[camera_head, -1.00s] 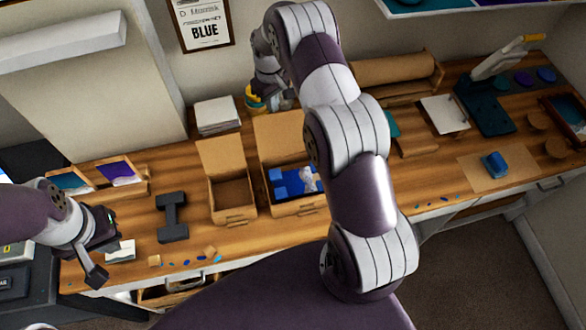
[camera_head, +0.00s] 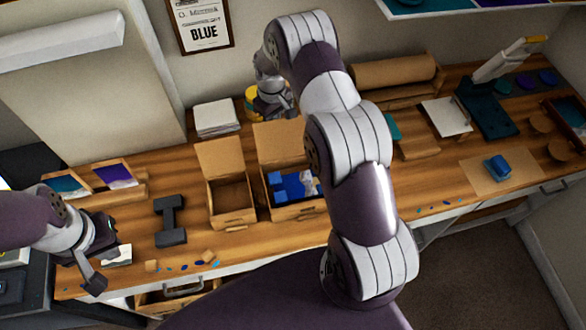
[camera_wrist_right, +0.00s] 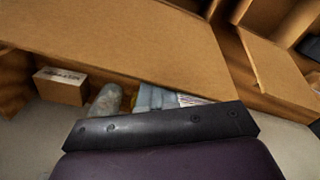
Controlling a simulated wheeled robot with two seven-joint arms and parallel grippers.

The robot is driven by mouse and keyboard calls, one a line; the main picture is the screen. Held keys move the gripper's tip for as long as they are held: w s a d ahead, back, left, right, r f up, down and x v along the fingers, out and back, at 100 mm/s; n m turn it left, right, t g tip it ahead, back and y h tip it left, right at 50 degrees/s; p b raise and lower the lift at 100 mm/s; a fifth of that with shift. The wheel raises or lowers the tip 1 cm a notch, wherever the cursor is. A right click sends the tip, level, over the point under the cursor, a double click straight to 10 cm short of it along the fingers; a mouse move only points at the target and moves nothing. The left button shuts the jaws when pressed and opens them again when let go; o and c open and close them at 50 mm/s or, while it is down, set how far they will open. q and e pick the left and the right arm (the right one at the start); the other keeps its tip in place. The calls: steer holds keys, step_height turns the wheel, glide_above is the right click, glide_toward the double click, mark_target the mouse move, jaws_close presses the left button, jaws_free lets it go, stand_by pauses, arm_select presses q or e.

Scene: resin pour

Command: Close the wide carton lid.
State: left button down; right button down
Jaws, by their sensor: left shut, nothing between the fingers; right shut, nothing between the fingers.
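The wide carton (camera_head: 296,211) stands mid-table with its lid (camera_head: 278,140) raised at the back. Blue pieces (camera_head: 290,184) and a pale item lie inside; my right arm hides its right part. In the head view my right arm reaches over to the back of the table, its wrist behind the raised lid, fingers not clearly visible. In the right wrist view my right gripper (camera_wrist_right: 160,127) shows as a dark shut bar, close to a broad cardboard panel (camera_wrist_right: 125,45); contact is unclear. My left gripper (camera_head: 94,284) is shut and empty at the table's front left.
A narrower open carton (camera_head: 233,208) stands left of the wide one. A dark dumbbell-shaped stand (camera_head: 171,221), a white paper stack (camera_head: 215,117) and a yellow container (camera_head: 252,103) are nearby. A cardboard roll (camera_head: 395,76) lies at the back right.

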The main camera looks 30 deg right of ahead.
steer(key=shift+s+a+p, duration=0.25)
steer(key=shift+s+p, duration=0.15)
steer(key=shift+s, duration=0.65)
steer(key=shift+s+a+p, duration=0.3)
steer(key=shift+s+p, duration=0.1)
steer(key=shift+s, duration=0.7)
steer(key=shift+s+a+p, duration=0.25)
steer(key=shift+s+p, duration=0.15)
steer(key=shift+s, duration=0.75)
step_height(320, 180, up, 9)
steer(key=p, duration=0.6)
steer(key=shift+p, duration=0.3)
